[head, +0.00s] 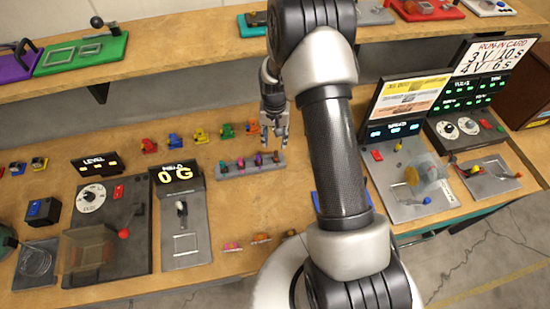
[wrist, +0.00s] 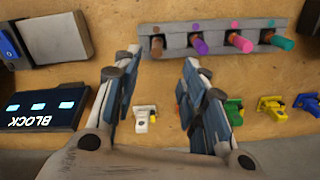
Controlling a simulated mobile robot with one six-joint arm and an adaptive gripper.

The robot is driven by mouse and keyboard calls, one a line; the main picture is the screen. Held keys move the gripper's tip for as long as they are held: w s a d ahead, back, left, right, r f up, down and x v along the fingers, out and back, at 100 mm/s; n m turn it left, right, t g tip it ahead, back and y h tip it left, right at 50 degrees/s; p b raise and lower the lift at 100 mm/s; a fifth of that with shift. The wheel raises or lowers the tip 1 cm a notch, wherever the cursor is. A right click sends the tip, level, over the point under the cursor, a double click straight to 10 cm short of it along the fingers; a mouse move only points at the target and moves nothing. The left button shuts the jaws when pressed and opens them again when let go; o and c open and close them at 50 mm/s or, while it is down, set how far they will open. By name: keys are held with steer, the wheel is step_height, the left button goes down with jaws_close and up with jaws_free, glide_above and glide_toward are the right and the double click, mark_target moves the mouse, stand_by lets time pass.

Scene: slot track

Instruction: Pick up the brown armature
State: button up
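The brown armature (wrist: 157,46) sits in the end slot of a grey slotted rack (wrist: 222,28), at the left in the wrist view. In the head view the brown armature (head: 276,157) is at the right end of the rack (head: 232,171), just below my gripper (head: 275,132). My gripper (wrist: 161,58) is open and empty, its two fingers spread apart. In the wrist view the brown armature shows between the fingertips. Contact cannot be judged.
Purple (wrist: 199,44), pink (wrist: 239,42) and teal (wrist: 277,40) armatures share the rack. A small white piece (wrist: 145,118) shows between the fingers, with several coloured pieces to its right. A BLOCK display (wrist: 40,110) stands at left.

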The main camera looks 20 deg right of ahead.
mark_target(276, 152)
step_height(276, 152, down, 5)
steer(key=shift+r, duration=0.1)
steer(key=shift+s+d+f+b, duration=0.1)
steer(key=shift+f+b, duration=0.15)
steer(key=shift+f, duration=1.05)
steer(key=shift+s+d+f+b, duration=0.1)
steer(key=shift+f+b, duration=0.15)
steer(key=shift+f, duration=1.05)
steer(key=shift+c, duration=0.3)
jaws_close()
